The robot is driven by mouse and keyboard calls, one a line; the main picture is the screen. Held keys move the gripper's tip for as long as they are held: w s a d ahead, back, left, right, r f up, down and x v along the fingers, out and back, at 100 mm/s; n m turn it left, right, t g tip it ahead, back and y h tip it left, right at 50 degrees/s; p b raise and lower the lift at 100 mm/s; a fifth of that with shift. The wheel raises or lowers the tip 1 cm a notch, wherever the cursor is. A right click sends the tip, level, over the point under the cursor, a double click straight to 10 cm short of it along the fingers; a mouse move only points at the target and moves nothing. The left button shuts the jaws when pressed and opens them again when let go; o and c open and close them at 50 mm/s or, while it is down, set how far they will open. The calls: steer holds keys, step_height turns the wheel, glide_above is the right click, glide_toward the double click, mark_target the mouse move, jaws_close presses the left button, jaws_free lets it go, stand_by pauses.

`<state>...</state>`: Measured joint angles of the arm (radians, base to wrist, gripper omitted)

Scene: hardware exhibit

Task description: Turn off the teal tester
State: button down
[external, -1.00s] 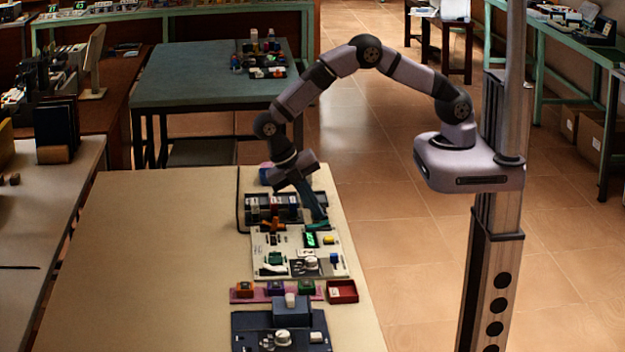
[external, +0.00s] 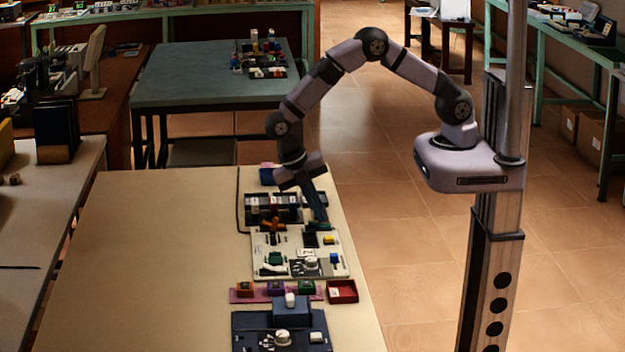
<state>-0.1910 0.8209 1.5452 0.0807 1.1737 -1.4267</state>
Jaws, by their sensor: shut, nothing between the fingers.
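A pale panel (external: 285,246) on the bench carries several small devices. A small teal part (external: 317,227), which looks like the teal tester's switch or lever, sits near the panel's back right, partly hidden by my fingers. Just in front of it is a small display (external: 311,240), now dark. My gripper (external: 320,217) points down from the arm, shut and empty, with its tips at or just above the teal part. I cannot tell whether they touch it.
An orange-handled part (external: 273,224) stands left of my gripper, and dark bins (external: 258,205) stand behind it. A green part (external: 274,258) and a white knob (external: 311,262) are nearer. A red tray (external: 341,291) and a blue device (external: 291,312) lie in front. The bench's left side is clear.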

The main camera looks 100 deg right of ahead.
steer(key=shift+w+f, duration=0.15)
steer(key=shift+w, duration=0.75)
steer(key=shift+w+r+p, duration=0.2)
steer(key=shift+r+p, duration=0.3)
steer(key=shift+p, duration=0.05)
steer(key=p+v, duration=0.2)
steer(key=v, duration=0.1)
steer(key=shift+r+p, duration=0.35)
steer(key=shift+p, duration=0.05)
steer(key=w+b+v, duration=0.1)
steer(key=b+v, duration=0.2)
steer(key=v, duration=0.6)
